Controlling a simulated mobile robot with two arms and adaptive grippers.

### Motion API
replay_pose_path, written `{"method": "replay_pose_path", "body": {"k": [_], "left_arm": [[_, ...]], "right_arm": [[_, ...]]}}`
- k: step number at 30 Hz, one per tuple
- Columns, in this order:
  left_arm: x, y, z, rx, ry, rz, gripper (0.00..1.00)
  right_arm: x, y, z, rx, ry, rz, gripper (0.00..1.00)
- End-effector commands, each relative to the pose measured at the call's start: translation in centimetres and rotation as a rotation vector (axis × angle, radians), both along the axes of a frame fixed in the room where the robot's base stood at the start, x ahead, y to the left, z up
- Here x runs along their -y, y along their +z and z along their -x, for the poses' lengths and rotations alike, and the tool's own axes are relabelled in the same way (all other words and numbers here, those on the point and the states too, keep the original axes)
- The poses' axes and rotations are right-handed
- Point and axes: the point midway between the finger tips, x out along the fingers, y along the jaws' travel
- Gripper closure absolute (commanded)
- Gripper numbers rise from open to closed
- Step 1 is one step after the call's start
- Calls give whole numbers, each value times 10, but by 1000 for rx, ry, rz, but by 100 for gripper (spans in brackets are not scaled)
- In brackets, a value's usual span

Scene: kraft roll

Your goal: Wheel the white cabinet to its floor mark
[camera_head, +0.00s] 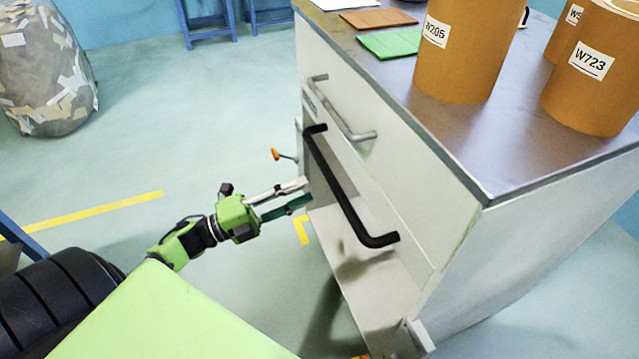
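The white cabinet (560,235) fills the right half of the head view, with a grey metal top, a drawer with a grey handle (345,112) and a black bar handle (347,198) on its front. My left gripper (307,191) is just left of the black bar, fingers pointing at it with a gap between them. It looks open and empty, apart from the bar. A yellow corner mark (301,230) shows on the floor beside the cabinet, partly hidden by it. My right gripper is out of view.
Brown kraft rolls (462,45) labelled with numbers stand on the cabinet top, beside a green pad (391,43) and a brown pad (378,18). A yellow floor line (85,215) lies left. A paper-covered bale (42,65) and blue stands (207,22) are farther back. Open floor lies between.

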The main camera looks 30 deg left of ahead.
Motion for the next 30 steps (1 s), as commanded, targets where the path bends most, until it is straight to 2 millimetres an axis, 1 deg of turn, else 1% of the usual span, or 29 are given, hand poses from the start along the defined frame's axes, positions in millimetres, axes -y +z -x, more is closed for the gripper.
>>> {"method": "replay_pose_path", "body": {"k": [1, 3, 6, 9, 26, 30], "left_arm": [[-7, -3, 8, -3, 2, -1, 68], [-13, -5, 17, -3, 2, -1, 68], [-20, -8, 26, -3, 1, -1, 68], [-25, -8, 31, -1, 1, 0, 68], [-26, -8, 32, 0, 0, 0, 68], [-24, -10, 29, -17, 21, 14, 68]], "right_arm": [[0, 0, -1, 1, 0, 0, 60], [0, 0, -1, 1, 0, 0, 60], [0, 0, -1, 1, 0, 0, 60], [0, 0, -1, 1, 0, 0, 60], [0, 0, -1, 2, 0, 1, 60], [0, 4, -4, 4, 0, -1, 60]]}}
